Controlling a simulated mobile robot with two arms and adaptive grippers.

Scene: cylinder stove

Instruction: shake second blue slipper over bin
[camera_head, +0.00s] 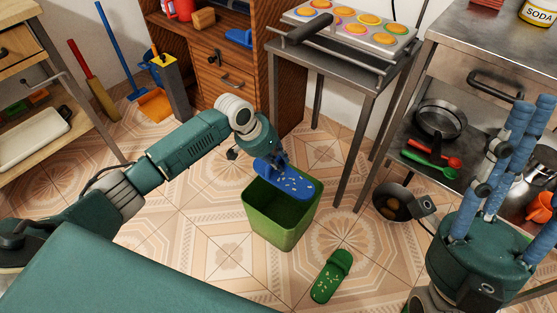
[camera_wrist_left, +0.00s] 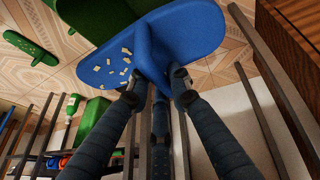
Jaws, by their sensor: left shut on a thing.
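The blue slipper (camera_head: 285,183) is held by my left gripper (camera_head: 280,160) above the green bin (camera_head: 272,225), over its opening. Several pale crumbs lie on the slipper. In the left wrist view the fingers close on the blue slipper (camera_wrist_left: 185,40) at its strap, with crumbs on the sole. The bin's inside is partly hidden by the slipper. Another blue slipper (camera_head: 238,37) rests on the wooden cabinet. My right gripper (camera_head: 510,165) stands at the right, fingers pointing up and apart, with nothing between them.
A green slipper (camera_head: 332,276) with pale crumbs lies on the floor, right of the bin. A metal stand (camera_head: 335,65) with a muffin tray is behind the bin. A steel shelf unit (camera_head: 480,50) with pans is at the right. A dustpan (camera_head: 155,104) and brooms are at the back left.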

